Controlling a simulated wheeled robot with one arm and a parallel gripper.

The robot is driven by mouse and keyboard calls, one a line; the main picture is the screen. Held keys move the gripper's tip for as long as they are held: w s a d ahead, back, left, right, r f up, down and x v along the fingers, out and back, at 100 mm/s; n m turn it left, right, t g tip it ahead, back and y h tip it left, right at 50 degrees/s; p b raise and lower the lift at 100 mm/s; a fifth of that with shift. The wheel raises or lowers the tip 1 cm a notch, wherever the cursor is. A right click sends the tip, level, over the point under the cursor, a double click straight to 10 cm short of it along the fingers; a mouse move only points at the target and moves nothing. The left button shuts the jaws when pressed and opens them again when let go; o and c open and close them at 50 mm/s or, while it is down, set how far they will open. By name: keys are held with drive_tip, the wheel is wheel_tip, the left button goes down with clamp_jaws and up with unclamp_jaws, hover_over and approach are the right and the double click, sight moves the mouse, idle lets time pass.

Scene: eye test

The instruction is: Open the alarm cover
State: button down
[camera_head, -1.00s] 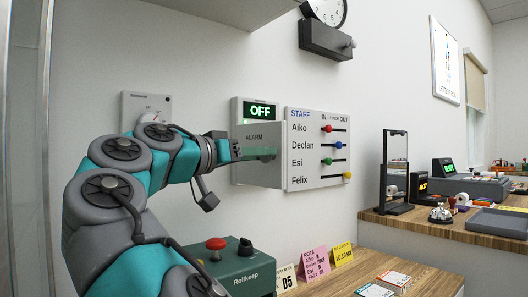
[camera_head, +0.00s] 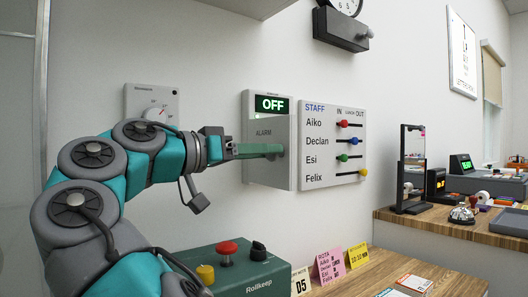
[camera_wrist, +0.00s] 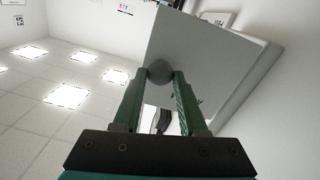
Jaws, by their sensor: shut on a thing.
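The alarm box (camera_head: 248,125) hangs on the wall with a green lit OFF display (camera_head: 270,104). Its grey cover (camera_head: 264,171), with the word ALARM, is below the display.
The staff board (camera_head: 334,145) with coloured sliders is close to the right of the box. A wall dial (camera_head: 152,101) is to the left. Below are a green Rollkeep machine (camera_head: 240,268) with a red button and upright note cards (camera_head: 331,264) on a wooden counter.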

drive_tip(key=shift+c, duration=2.2)
unclamp_jaws()
drive_tip(key=shift+w+d, duration=0.15)
drive_tip(key=shift+d, duration=0.1)
